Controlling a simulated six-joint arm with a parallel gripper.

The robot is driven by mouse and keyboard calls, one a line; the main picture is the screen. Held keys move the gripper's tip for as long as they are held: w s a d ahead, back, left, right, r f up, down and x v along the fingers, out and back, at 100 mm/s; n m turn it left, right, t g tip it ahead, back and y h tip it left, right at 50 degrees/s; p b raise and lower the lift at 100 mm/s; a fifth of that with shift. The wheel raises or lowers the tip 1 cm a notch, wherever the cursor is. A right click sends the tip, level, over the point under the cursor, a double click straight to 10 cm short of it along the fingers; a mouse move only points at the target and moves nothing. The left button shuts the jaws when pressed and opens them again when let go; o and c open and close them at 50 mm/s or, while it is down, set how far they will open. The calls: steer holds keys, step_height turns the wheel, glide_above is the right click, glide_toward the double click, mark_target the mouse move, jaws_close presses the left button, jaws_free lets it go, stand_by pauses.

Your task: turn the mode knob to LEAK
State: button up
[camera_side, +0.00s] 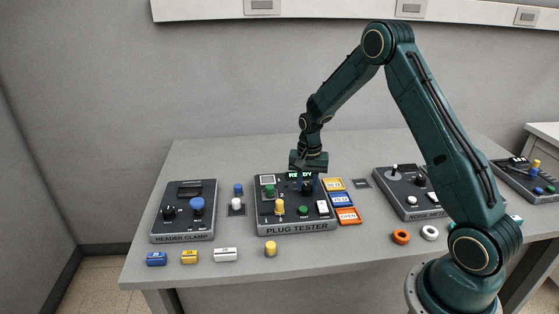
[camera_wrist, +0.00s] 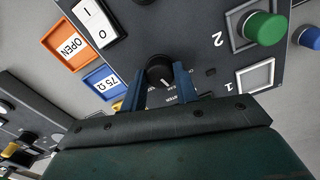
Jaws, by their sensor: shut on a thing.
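The plug tester (camera_side: 262,220) is a dark panel with a display showing green letters, partly hidden, that look like READY. Its mode knob (camera_wrist: 160,69) is black and round, with a white pointer line. My gripper (camera_side: 308,184) reaches down over the upper right of the panel. In the wrist view my gripper (camera_wrist: 160,84) has its two blue fingers on either side of the knob, shut on it. Lettering beside the knob is mostly covered by my gripper, so I cannot read which mode the pointer marks.
On the panel are a white rocker switch (camera_wrist: 95,22), a green cylinder (camera_wrist: 263,28) by the 2 and a yellow cylinder (camera_side: 279,207).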

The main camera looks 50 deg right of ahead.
mark_target(307, 186)
steer(key=shift+m, duration=1.3)
steer(key=o, duration=1)
steer(key=shift+r, duration=0.15)
step_height(307, 186, up, 14)
steer(key=shift+f, duration=0.2)
steer(key=shift+r, duration=0.1)
